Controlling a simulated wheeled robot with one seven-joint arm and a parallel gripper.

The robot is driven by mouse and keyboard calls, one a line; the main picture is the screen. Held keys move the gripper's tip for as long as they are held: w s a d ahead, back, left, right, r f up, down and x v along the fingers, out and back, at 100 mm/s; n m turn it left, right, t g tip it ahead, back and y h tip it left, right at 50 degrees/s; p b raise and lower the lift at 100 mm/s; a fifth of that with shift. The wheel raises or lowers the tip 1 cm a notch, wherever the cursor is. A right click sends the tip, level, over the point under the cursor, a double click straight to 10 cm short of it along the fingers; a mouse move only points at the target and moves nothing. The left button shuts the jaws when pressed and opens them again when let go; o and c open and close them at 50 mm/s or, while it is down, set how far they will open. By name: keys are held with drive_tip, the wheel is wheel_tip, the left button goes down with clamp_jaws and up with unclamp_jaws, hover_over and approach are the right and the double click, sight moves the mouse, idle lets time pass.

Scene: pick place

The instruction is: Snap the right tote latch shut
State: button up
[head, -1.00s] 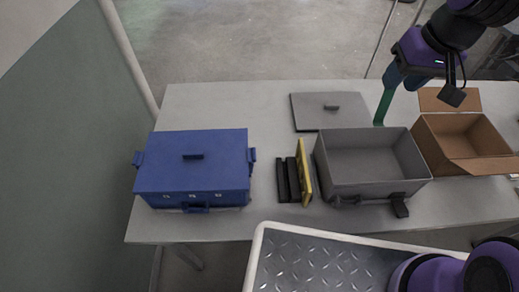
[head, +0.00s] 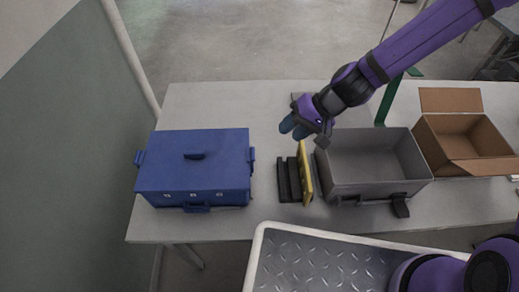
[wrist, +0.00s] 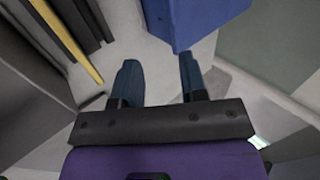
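The blue tote (head: 195,165) stands at the left of the table with its lid on. Its right latch (head: 252,158) juts from the right side; I cannot tell whether it is snapped. A left latch (head: 139,158) and a front latch (head: 196,208) also show. My gripper (head: 293,129) is above the table, right of the tote and apart from it. In the wrist view my gripper (wrist: 160,80) has its two blue fingers spread with nothing between them. The tote (wrist: 205,18) shows there beyond the fingertips; the right latch is not clearly seen.
Dark bars (head: 289,180) and a yellow piece (head: 305,172) lie between the tote and an open grey box (head: 375,188). A grey lid (head: 350,114) lies behind, partly hidden by my arm. An open cardboard box (head: 480,166) stands at right. A narrow clear strip borders the tote's right side.

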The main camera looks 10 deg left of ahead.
sight(251, 160)
drive_tip(key=x, duration=1.2)
drive_tip(key=shift+s+a+r, duration=0.2)
drive_tip(key=shift+a+r, duration=0.1)
drive_tip(key=shift+a, duration=0.1)
clamp_jaws()
